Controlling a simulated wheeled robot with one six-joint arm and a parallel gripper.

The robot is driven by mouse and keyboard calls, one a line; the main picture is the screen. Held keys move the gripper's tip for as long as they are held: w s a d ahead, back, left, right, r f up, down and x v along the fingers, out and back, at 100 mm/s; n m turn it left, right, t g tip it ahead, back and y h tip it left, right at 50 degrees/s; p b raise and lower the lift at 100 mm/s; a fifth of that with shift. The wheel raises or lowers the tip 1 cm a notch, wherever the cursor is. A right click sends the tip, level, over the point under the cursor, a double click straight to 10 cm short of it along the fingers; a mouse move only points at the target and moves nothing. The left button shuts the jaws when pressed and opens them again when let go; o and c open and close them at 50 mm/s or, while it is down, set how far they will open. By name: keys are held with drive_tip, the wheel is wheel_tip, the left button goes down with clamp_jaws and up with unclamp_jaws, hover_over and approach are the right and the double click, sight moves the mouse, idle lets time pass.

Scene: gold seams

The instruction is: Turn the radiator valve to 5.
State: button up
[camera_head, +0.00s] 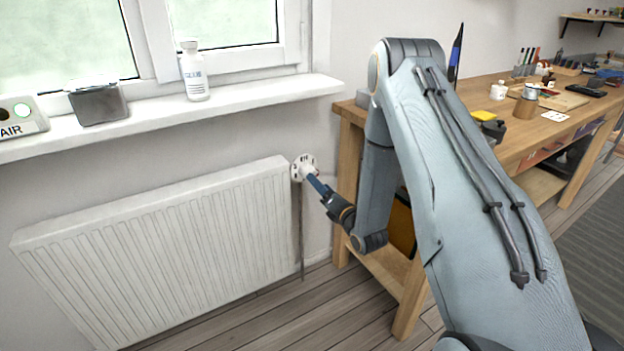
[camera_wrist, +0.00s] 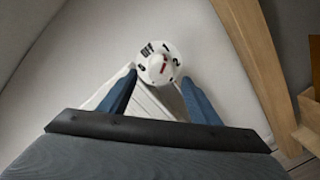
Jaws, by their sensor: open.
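The radiator valve (camera_head: 304,168) is a white round knob at the upper right end of the white radiator (camera_head: 160,245). In the wrist view its dial (camera_wrist: 152,71) shows OFF, 1 and 2 around the top and right, with a numeral that looks like 5 at the left. A short red mark on the knob appears to point up, near the 1. My gripper (camera_head: 316,184) is at the valve, its blue fingers apart. In the wrist view the open gripper (camera_wrist: 158,82) has one finger on each side below the knob; contact cannot be told.
The window sill (camera_head: 240,95) above the radiator holds a white bottle (camera_head: 194,72), a grey box (camera_head: 98,104) and an AIR indicator (camera_head: 20,117). A wooden workbench (camera_head: 352,112) stands close to the right of the valve. A pipe (camera_head: 301,230) runs down below the valve.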

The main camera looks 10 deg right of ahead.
drive_tip(key=x, duration=0.6)
drive_tip(key=shift+w, duration=0.3)
drive_tip(key=c, duration=1.1)
drive_tip(key=shift+o, duration=0.2)
